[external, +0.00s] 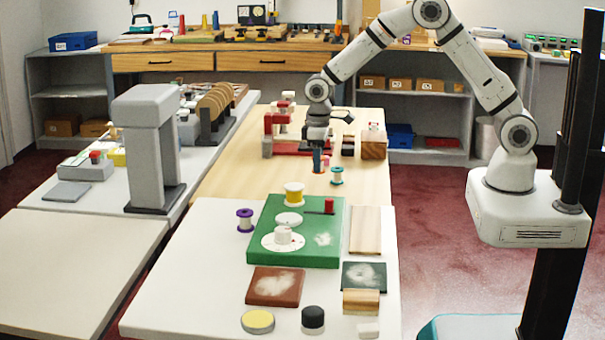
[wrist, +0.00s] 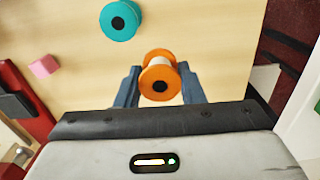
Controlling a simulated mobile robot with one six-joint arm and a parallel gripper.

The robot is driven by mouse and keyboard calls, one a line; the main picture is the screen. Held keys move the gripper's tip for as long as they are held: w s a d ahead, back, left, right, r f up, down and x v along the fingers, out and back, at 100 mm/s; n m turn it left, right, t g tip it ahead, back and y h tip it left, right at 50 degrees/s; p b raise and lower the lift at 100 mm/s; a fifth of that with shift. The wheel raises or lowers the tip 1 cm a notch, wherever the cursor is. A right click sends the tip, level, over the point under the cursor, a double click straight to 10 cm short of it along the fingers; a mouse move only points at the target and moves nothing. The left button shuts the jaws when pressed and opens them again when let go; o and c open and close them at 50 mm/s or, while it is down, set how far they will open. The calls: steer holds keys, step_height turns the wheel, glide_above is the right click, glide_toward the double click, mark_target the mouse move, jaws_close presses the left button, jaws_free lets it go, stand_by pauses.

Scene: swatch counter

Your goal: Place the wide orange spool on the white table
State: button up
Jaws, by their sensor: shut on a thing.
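The wide orange spool (wrist: 160,74) has orange flanges, pale thread and a dark centre hole. In the wrist view it sits between the two blue fingers of my gripper (wrist: 159,70), which is shut on it. In the external view my gripper (external: 318,160) points down over the wooden table (external: 230,180), near a teal spool (external: 337,176). The orange spool is hard to make out there. Its height above the wood is unclear. The white table (external: 175,300) stands at the front, with bare top at its left front.
In the wrist view, the teal spool (wrist: 119,20) and a pink cube (wrist: 44,66) are nearby.

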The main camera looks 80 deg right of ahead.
steer(key=s+a, duration=0.1)
steer(key=s+a+f, duration=0.1)
steer(key=s+a, duration=0.2)
steer(key=shift+s+a+f, duration=0.15)
steer(key=shift+a+f, duration=0.1)
steer(key=shift+f, duration=0.1)
step_height(320, 180, up, 12)
steer(key=r, duration=0.1)
steer(key=m+b, duration=0.1)
glide_toward(310, 164)
steer(key=shift+f, duration=3.15)
steer(key=o, duration=1)
steer(key=shift+o, duration=0.2)
